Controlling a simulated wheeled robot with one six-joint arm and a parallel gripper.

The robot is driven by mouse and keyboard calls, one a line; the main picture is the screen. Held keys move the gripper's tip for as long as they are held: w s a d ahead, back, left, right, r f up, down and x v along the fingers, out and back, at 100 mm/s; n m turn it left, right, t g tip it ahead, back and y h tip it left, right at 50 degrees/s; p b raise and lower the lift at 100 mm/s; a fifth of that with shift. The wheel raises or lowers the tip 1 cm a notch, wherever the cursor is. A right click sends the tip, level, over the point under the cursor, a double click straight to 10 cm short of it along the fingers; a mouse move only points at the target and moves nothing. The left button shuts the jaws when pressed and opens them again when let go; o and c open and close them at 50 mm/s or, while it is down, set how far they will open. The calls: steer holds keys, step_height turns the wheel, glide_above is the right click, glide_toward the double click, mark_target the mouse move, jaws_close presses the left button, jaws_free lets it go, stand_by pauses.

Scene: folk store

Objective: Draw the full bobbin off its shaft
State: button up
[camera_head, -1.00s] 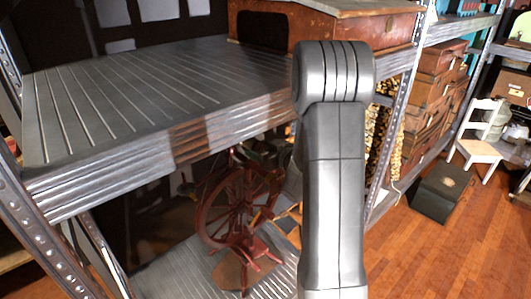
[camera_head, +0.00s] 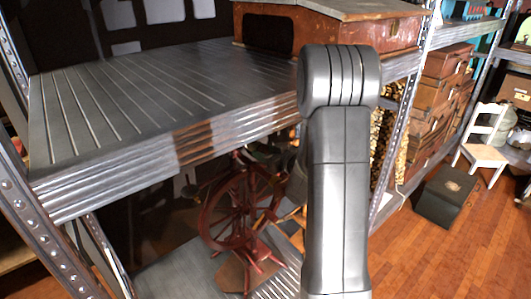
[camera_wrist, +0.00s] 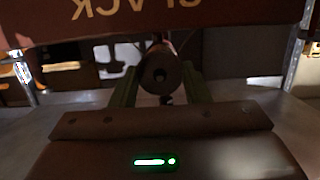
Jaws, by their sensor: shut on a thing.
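In the wrist view a dark, round bobbin (camera_wrist: 160,72) with a hole in its end face sits between the two greenish fingers of my gripper (camera_wrist: 160,88). The fingers are shut on its sides. The shaft behind it is too dark to make out. In the head view a red-brown spinning wheel (camera_head: 238,208) stands on the lower shelf. My arm rises in front of it on the right, and the bobbin and my gripper cannot be seen there.
A brown board (camera_wrist: 215,14) with upside-down lettering hangs close above the bobbin in the wrist view. A ridged upper shelf (camera_head: 130,95) overhangs the wheel. A metal post (camera_head: 402,140) stands right of my arm. A black box (camera_head: 445,194) and white chair (camera_head: 484,154) stand on the floor.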

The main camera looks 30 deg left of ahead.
steer(key=f+v, duration=0.2)
steer(key=v, duration=1)
steer(key=shift+d+f+b, duration=0.15)
steer(key=shift+d+b, duration=0.15)
steer(key=shift+d, duration=0.05)
stand_by(0.7)
steer(key=shift+s, duration=0.1)
